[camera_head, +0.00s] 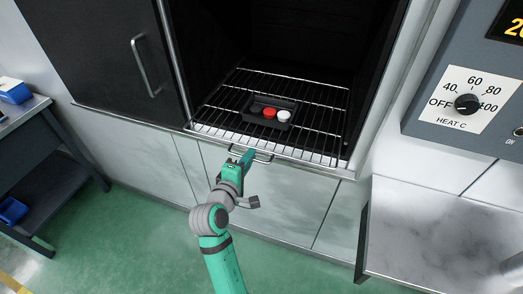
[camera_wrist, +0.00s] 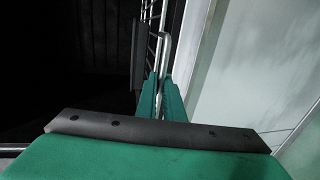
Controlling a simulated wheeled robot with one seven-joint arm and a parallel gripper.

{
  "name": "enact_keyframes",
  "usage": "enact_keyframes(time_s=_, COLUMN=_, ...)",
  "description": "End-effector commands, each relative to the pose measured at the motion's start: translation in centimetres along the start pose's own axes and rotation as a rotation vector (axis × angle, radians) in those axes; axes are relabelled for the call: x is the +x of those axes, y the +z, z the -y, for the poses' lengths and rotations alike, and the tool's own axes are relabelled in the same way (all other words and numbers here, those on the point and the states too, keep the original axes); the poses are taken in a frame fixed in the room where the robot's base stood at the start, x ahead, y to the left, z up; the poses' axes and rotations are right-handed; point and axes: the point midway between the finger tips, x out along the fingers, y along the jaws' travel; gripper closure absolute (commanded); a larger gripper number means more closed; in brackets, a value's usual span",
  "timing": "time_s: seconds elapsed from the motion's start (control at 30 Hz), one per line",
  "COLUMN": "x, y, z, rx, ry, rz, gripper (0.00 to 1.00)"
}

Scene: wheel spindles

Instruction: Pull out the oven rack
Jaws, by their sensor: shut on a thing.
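The oven rack (camera_head: 318,120) is a wire grid inside the dark open oven, with a pale strip along its front. A wire handle (camera_head: 263,158) sticks out at the rack's front edge. My gripper (camera_head: 247,156) is at this handle and shut on it. In the wrist view, the green fingers of my gripper (camera_wrist: 166,98) close around the handle (camera_wrist: 164,45), whose bent wire rises beyond the fingertips. The exact contact between the fingers is partly hidden. A black tray (camera_head: 253,104) with a red and a white round piece rests on the rack.
The oven door (camera_head: 125,50) stands open at the left. A control panel (camera_head: 470,100) with a heat knob is at the right, above a marble-topped table (camera_head: 440,235). A bench (camera_head: 30,115) with blue bins stands far left. Green floor lies clear in front.

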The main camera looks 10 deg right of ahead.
Motion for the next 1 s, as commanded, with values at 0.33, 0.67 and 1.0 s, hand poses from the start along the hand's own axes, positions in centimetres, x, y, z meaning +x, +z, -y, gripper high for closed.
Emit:
enact_keyframes(time_s=0.33, x=-4.7, y=-0.7, z=1.1, rx=-0.002, ry=-0.003, rz=-0.001, gripper=1.0)
enact_keyframes(time_s=0.67, x=-5.8, y=-0.6, z=1.3, rx=-0.002, ry=-0.002, rz=0.0, gripper=1.0)
enact_keyframes(time_s=1.0, x=-5.7, y=-0.6, z=1.3, rx=-0.002, ry=-0.002, rz=0.0, gripper=0.74)
